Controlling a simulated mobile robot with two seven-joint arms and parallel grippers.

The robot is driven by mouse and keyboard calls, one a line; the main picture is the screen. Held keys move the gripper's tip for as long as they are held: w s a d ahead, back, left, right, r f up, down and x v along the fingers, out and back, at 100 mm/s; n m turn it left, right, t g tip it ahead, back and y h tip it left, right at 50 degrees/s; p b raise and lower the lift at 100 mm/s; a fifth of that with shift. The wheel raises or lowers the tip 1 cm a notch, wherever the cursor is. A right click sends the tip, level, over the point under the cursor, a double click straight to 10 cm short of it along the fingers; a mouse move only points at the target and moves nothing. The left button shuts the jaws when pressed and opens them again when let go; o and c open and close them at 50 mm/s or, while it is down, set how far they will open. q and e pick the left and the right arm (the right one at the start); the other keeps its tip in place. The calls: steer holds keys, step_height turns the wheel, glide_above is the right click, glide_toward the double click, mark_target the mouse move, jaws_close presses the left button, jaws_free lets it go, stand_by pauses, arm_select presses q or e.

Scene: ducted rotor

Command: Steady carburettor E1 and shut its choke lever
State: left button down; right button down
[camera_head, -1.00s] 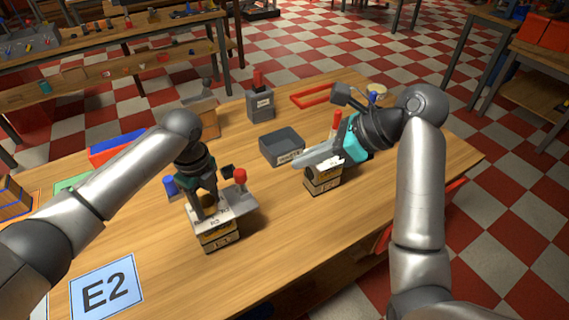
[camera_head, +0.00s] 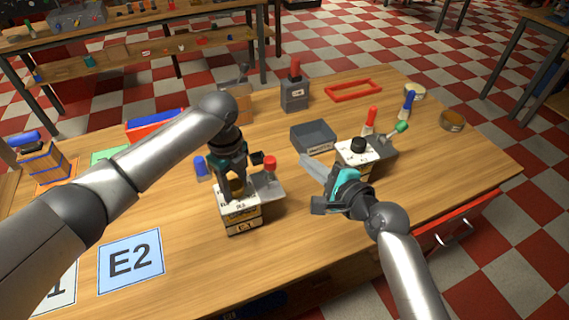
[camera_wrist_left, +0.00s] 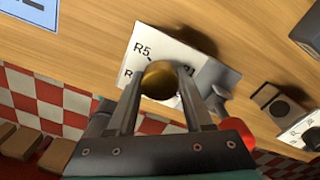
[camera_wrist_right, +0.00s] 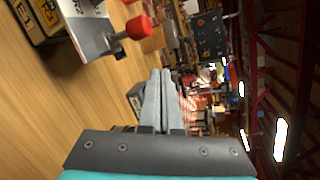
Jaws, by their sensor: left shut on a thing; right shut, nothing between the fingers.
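Carburettor E1 (camera_head: 243,213) stands on the wooden table, a block with a white top plate and an E1 tag on its front. My left gripper (camera_head: 236,183) is shut on the brass round part on its top, which shows between the fingers in the left wrist view (camera_wrist_left: 159,78). A lever with a red knob (camera_head: 270,162) stands up from the grey plate at E1's right side. The red knob also shows in the right wrist view (camera_wrist_right: 139,27). My right gripper (camera_head: 307,160) is shut and empty, to the right of the red knob and apart from it.
A grey tray (camera_head: 313,136) lies behind E1. An E2 card (camera_head: 131,260) lies front left.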

mark_target(270, 170)
steer(key=shift+s+d+f+n+t+h, duration=0.55)
steer(key=shift+s+f+n+t+h, duration=0.65)
steer(key=shift+s+t, duration=1.15)
steer(key=x, duration=1)
steer(key=s+a, duration=0.3)
steer(key=shift+f, duration=0.3)
steer(key=shift+a, duration=0.1)
steer(key=shift+s+a+r+n, duration=0.1)
steer(key=shift+s+a+n, duration=0.3)
steer(key=shift+a+n, duration=0.3)
